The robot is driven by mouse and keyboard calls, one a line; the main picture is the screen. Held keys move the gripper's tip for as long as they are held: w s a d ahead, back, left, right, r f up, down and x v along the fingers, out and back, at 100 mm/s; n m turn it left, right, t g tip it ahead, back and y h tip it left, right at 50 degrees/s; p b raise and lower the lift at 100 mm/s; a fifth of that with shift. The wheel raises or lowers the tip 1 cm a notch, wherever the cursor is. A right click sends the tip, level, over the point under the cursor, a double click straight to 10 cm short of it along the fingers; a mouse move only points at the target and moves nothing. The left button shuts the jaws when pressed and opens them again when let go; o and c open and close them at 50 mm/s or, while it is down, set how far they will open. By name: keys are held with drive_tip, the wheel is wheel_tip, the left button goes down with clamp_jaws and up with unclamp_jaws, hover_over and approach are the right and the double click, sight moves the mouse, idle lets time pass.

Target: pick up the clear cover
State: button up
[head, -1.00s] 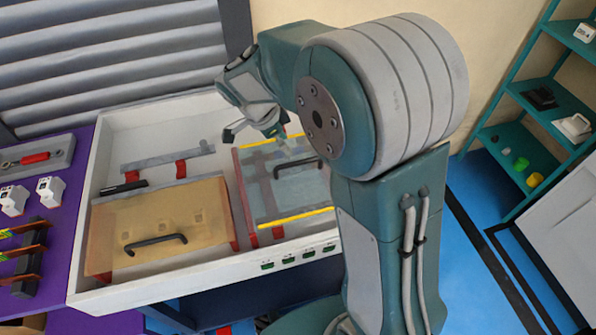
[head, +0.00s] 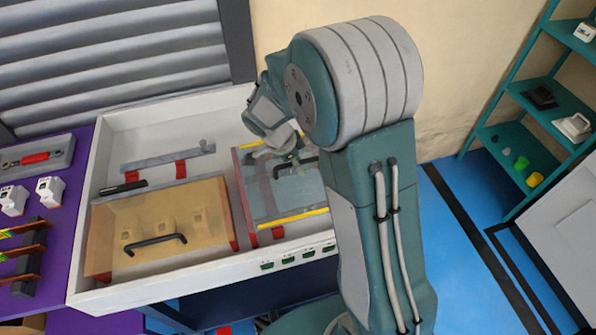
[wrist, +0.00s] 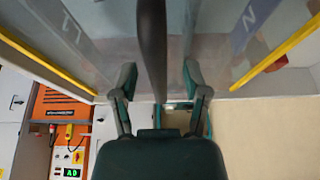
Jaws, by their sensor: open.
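The clear cover (head: 290,200) is a see-through pane with yellow strips along two edges and a black handle (head: 308,161). It lies over the right part of the white tray in the head view. My gripper (head: 290,158) is over the cover at the handle, partly hidden by my arm. In the wrist view my open gripper (wrist: 158,70) has one finger on each side of the dark handle (wrist: 152,45), with visible gaps. The clear pane shows behind it, with a yellow strip (wrist: 278,52) on each side. Whether the fingers touch the pane is unclear.
An amber cover (head: 205,220) with its own black handle (head: 155,242) sits left of the clear cover. The white tray's rim (head: 180,272) surrounds both. A purple bench (head: 55,235) is at left, and a teal shelf (head: 520,140) stands at right.

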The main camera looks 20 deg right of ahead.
drive_tip(key=shift+f, duration=0.3)
drive_tip(key=shift+c, duration=0.4)
clamp_jaws()
